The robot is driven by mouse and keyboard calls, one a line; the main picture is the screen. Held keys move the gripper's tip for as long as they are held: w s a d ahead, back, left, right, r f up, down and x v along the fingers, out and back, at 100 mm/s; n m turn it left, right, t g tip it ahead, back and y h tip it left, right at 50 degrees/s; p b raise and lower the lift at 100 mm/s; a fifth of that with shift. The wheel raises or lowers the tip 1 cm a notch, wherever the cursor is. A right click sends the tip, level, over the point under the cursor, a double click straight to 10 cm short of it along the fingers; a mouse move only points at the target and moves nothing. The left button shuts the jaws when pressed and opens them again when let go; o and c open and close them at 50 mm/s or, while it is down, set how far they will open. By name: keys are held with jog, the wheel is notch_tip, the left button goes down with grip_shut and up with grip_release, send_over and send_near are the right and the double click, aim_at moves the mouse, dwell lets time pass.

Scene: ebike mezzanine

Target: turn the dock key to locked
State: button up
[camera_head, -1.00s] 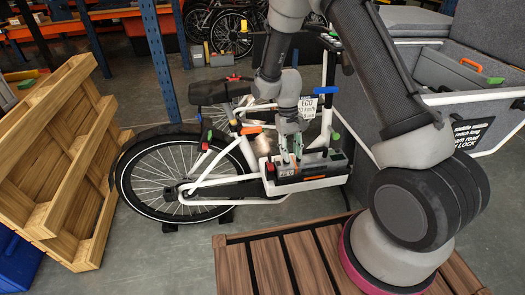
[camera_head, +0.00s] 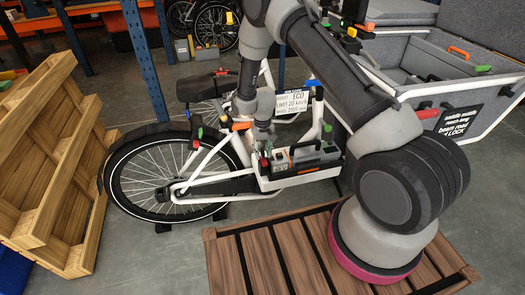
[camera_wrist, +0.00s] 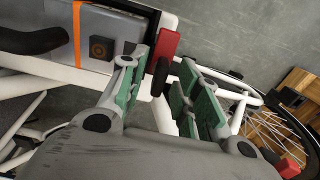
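The battery dock (camera_head: 302,175) is a white tray low on the bike frame, holding a grey battery with an orange strap (camera_head: 292,154). In the wrist view the battery (camera_wrist: 98,22) lies at upper left. A red block (camera_wrist: 169,43) sits at the dock's end, with a black tab (camera_wrist: 160,76) below it that looks like the dock key. My gripper (camera_wrist: 166,88) is open, with its green-padded fingers apart on either side of the tab; I cannot tell whether they touch it. In the head view my gripper (camera_head: 264,146) is at the dock's left end, its fingertips partly hidden.
The white bike's rear wheel (camera_head: 165,178) is left of the dock. A wooden pallet (camera_head: 60,150) leans at far left, and a slatted wooden platform (camera_head: 275,262) lies in front. A grey cargo box (camera_head: 440,60) stands at right. A blue post (camera_head: 148,60) rises behind.

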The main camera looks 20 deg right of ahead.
grip_shut()
jog(key=shift+n, duration=0.3)
jog(key=n, duration=0.3)
jog(key=shift+n, duration=0.3)
jog(key=n, duration=1.3)
jog(key=shift+n, duration=0.3)
jog(key=shift+w, duration=0.1)
